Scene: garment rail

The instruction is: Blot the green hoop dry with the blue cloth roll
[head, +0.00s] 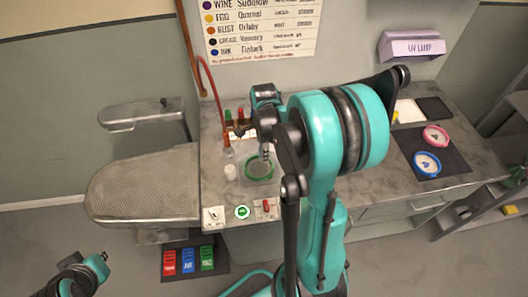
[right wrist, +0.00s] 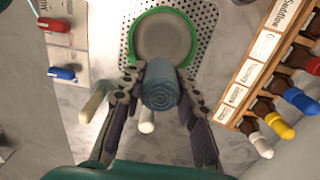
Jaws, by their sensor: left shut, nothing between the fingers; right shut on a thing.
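The green hoop (head: 259,168) lies on a perforated plate in the worktop, with pale grey fabric inside it; it also shows at the top of the right wrist view (right wrist: 192,58). My right gripper (right wrist: 160,92) is shut on the blue cloth roll (right wrist: 162,88), which is held end-on beside the hoop's near edge in that view. I cannot tell whether the roll touches the hoop. In the head view, my right gripper (head: 265,152) is above the hoop and the roll is hardly visible. My left gripper (head: 98,264) is shut and empty at the lower left, away from the worktop.
A rack of dropper bottles (right wrist: 265,80) stands beside the plate. Blue (head: 427,164) and pink (head: 436,136) hoops lie on a dark mat at right.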

